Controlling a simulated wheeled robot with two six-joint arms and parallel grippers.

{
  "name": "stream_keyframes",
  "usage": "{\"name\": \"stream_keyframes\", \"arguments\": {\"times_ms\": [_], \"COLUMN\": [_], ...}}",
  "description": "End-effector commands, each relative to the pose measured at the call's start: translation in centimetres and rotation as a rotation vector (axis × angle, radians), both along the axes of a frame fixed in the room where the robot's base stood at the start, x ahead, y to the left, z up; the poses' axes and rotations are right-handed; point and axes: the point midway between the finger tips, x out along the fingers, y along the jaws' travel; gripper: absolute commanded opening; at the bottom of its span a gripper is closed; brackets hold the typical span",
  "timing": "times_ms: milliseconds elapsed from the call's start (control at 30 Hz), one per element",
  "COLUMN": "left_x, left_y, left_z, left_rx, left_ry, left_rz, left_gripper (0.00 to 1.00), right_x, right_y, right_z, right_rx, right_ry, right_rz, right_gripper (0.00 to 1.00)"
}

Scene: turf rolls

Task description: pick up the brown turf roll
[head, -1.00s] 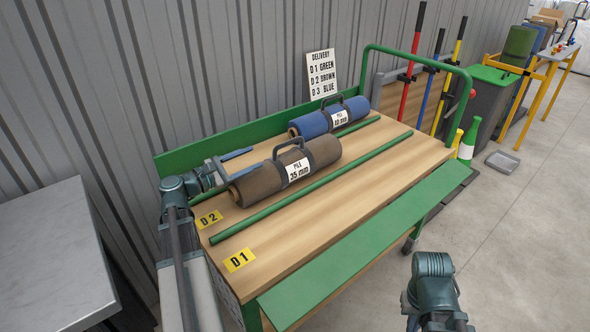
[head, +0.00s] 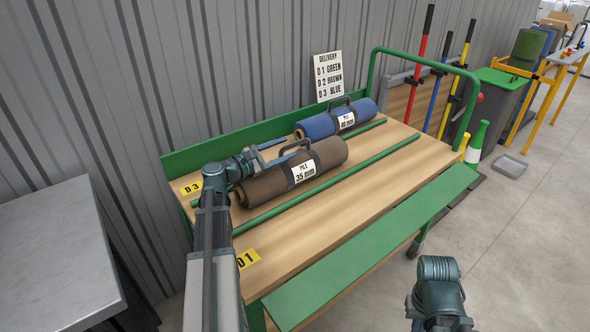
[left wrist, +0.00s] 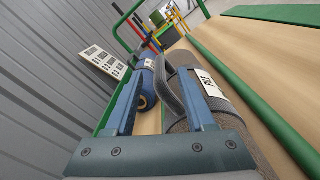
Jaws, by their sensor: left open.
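The brown turf roll (head: 262,188) lies on the wooden cart top, with a dark carry handle (head: 284,151) and a white "PILE 35 mm" label. My left gripper (head: 278,150) is open at the roll's near-left part, above it and close to the handle. In the left wrist view, its two blue fingers (left wrist: 160,75) stand apart and the handle (left wrist: 172,92) shows between them, nearer the right finger. The brown roll (left wrist: 228,118) lies below and right there. The gripper holds nothing. Only part of my right arm shows; its gripper is out of view.
A blue turf roll (head: 318,127) lies behind the brown one, between green rails. A green rail (head: 330,182) runs along the front side. A sign (head: 328,76) names D2 brown. Yellow D3 (head: 191,188) and D1 (head: 247,259) tags mark the cart. The front boards are clear.

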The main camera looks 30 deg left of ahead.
Motion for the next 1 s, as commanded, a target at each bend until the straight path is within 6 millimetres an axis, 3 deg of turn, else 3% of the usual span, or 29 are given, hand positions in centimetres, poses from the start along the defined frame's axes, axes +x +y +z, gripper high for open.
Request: {"name": "stream_keyframes", "arguments": {"times_ms": [233,500,800,1000], "left_x": [3.5,3.8,3.7,3.7], "left_y": [-1.4,-1.5,-1.5,-1.5], "left_z": [0.0,0.0,0.0,0.0], "left_rx": [0.000,0.000,0.000,0.000], "left_ry": [0.000,0.000,0.000,0.000], "left_rz": [-0.002,0.001,0.000,0.000], "left_gripper": [0.55,0.53,0.00,0.00], "right_x": [0.0,0.0,0.0,0.0], "right_y": [0.0,0.0,0.0,0.0], "right_z": [0.0,0.0,0.0,0.0], "right_rx": [0.000,0.000,0.000,0.000], "right_ry": [0.000,0.000,0.000,0.000], "right_rz": [0.000,0.000,0.000,0.000], "right_gripper": [0.00,0.00,0.00,0.00]}}
